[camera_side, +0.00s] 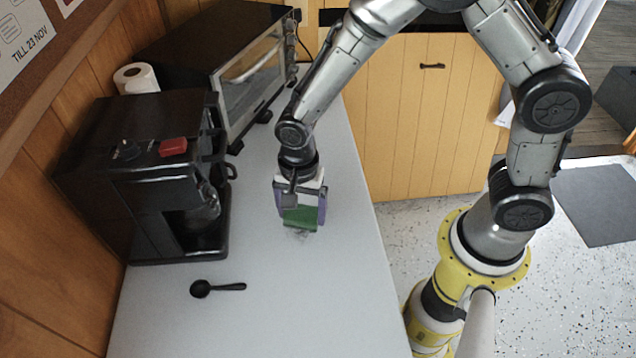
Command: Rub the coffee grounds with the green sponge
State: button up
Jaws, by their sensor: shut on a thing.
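My gripper (301,205) points down over the counter and is shut on the green sponge (300,217). The sponge's green lower part shows between the fingers, close to or on the counter top. A small dark smudge of coffee grounds (301,236) lies on the counter just below the sponge in the picture. Part of the grounds may be hidden under the sponge. I cannot tell whether the sponge is touching them.
A black coffee machine (150,180) stands left on the counter (270,310). A black scoop (203,288) lies in front of it. A toaster oven (250,80) and a paper roll (136,78) are behind.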

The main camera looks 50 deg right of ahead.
aim_at(300, 245)
jog(key=shift+s+a+f, duration=0.2)
jog(key=shift+a+f, duration=0.05)
jog(key=shift+a, duration=0.05)
jog(key=shift+f, duration=3.15)
jog(key=shift+w+d+f, duration=0.3)
jog(key=shift+f, duration=0.3)
jog(key=shift+c, duration=0.5)
jog(key=shift+w+d+f, duration=0.15)
jog(key=shift+w+d, duration=3.6)
jog(key=shift+s+a, duration=4)
jog(key=shift+w+a, duration=0.1)
jog(key=shift+a, duration=0.1)
jog(key=shift+w, duration=0.3)
jog(key=shift+w+d, duration=3.8)
jog(key=shift+d, duration=0.1)
jog(key=shift+s+a, duration=4.05)
jog(key=shift+d+r, duration=0.1)
jog(key=shift+r, duration=4)
